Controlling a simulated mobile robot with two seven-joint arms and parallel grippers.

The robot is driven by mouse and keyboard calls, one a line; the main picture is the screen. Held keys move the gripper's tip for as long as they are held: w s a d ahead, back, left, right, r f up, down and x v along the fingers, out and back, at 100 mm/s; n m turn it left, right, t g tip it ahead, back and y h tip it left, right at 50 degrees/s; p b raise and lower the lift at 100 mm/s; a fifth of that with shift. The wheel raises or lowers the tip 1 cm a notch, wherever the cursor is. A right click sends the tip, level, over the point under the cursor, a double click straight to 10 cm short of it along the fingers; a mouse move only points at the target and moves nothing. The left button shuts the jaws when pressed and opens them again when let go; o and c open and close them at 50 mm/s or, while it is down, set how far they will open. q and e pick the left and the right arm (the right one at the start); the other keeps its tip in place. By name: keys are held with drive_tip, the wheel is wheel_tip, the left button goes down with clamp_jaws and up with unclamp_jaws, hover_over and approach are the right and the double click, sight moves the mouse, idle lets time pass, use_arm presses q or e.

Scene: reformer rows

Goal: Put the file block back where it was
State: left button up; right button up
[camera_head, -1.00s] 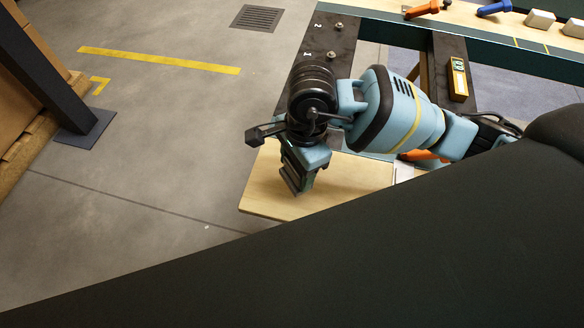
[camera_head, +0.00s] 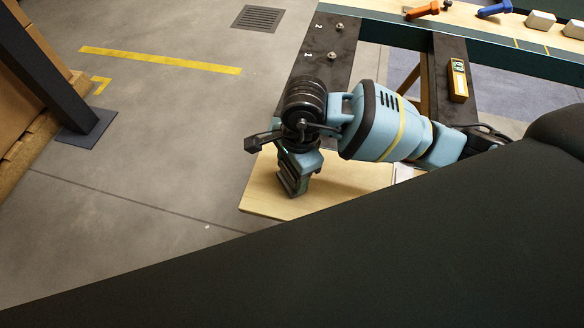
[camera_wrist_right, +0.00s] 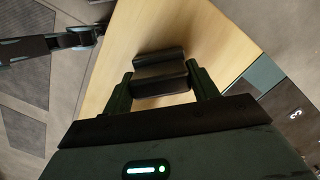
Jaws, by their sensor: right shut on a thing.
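The file block, a dark grey block with a ridged profile, shows in the right wrist view (camera_wrist_right: 160,70) between the two fingers of my right gripper (camera_wrist_right: 163,88). The gripper is shut on it. In the head view my right gripper (camera_head: 293,188) points down over the pale wooden board (camera_head: 345,180) at the bench's near end. The block is hard to tell from the dark fingers there. Whether it touches the board I cannot tell. My left gripper is not in view.
An orange tool (camera_head: 422,10), a blue tool (camera_head: 494,9) and white blocks (camera_head: 540,20) are on the far strip. The dark plate (camera_head: 318,62) has bolts. A dark post (camera_head: 45,65) stands left; the floor between is clear.

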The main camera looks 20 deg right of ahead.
drive_tip(key=shift+f, duration=0.15)
drive_tip(key=o, duration=1)
drive_tip(key=shift+o, duration=0.2)
wheel_tip(320, 180, up, 12)
drive_tip(key=d, duration=0.1)
drive_tip(key=shift+d, duration=0.25)
drive_tip(key=shift+w, duration=0.1)
